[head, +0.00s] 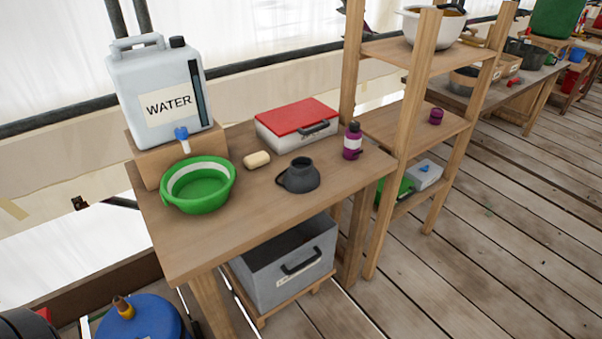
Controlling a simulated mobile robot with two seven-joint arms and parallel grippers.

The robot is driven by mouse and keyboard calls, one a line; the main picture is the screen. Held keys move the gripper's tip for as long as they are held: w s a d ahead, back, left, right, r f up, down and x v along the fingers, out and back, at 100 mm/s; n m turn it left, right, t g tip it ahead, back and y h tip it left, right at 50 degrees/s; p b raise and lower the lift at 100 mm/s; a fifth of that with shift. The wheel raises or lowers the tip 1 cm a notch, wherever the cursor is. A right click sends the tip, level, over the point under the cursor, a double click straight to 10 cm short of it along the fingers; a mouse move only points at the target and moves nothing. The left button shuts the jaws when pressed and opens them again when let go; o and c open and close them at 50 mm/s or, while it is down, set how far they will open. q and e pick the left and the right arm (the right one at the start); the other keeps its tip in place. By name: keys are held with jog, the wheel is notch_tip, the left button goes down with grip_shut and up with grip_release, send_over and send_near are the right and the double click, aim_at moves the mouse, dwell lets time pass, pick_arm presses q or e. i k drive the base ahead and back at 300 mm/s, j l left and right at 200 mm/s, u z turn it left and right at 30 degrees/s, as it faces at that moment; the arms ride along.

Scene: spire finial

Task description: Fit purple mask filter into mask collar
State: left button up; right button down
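A small purple cylinder (436,116), which looks like the purple mask filter, stands on the middle shelf of the wooden rack. A dark grey rounded piece (302,178) with a round neck on top and a loop at its left sits on the wooden table; it may be the mask with its collar. The two are well apart. A purple bottle-like item (352,143) with a dark top stands at the table's right end. Neither of my grippers is in view.
The table (240,230) also holds a water canister (165,85), green basin (200,188), soap (256,160) and red-lidded box (297,118). The rack's posts (416,90) flank the shelf. A grey crate (290,270) sits below. Plank floor (480,270) at right is clear.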

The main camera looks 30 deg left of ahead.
aim_at(302, 177)
jog(key=u, duration=0.45)
jog(key=i+l+u, duration=0.5)
jog(key=l+u, duration=0.15)
jog(key=i+l, duration=0.15)
jog(key=l, duration=0.15)
jog(key=i+l+u, duration=0.1)
jog(key=l, duration=0.25)
jog(key=i+l+u, duration=0.1)
jog(key=l, duration=0.2)
